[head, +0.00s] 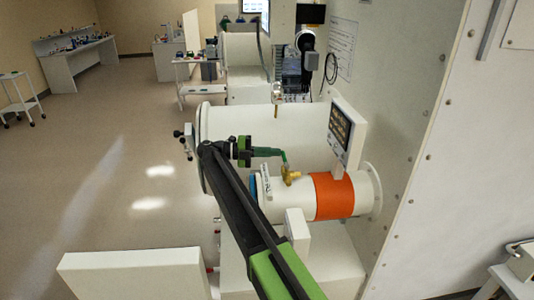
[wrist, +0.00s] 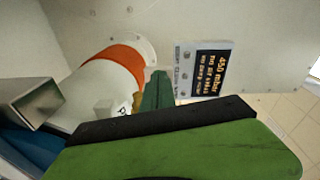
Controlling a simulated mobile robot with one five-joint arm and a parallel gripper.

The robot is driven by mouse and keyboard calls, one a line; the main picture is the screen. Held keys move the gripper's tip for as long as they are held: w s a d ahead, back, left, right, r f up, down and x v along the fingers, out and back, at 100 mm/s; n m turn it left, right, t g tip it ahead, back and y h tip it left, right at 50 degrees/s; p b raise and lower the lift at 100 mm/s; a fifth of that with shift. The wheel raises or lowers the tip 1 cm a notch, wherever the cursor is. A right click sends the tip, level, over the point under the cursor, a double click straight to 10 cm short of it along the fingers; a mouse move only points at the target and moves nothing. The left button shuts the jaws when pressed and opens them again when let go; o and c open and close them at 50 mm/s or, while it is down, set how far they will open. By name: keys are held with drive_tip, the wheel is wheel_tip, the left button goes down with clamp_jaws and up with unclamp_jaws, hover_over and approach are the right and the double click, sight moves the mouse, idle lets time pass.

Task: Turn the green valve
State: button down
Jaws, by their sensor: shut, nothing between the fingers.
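The valve's brass-coloured body (head: 290,178) sits on top of the white horizontal cylinder, left of its orange band. A small part of the brass shows in the wrist view (wrist: 137,100), partly hidden by my gripper. My gripper (head: 281,153) is shut and empty, its dark green fingers reaching right to just above the brass body. They also show in the wrist view (wrist: 157,76). A short green piece angles down from the fingertips to the brass. I cannot tell whether it is the valve's handle or a fingertip, nor whether they touch.
The white cylinder (head: 363,190) has an orange band (head: 334,196) and meets the white wall panel at right. A display panel (head: 341,131) stands behind the valve, close to my gripper. A larger white cylinder (head: 262,122) lies behind. Open floor (head: 110,190) is at left.

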drive_tip(key=shift+d, duration=0.5)
drive_tip(key=shift+g, duration=0.3)
drive_tip(key=s+d+r+p, duration=0.3)
drive_tip(key=d+r+p, duration=0.7)
drive_tip(key=r, duration=0.1)
drive_tip(key=shift+s+p, duration=0.35)
drive_tip(key=shift+s, duration=0.05)
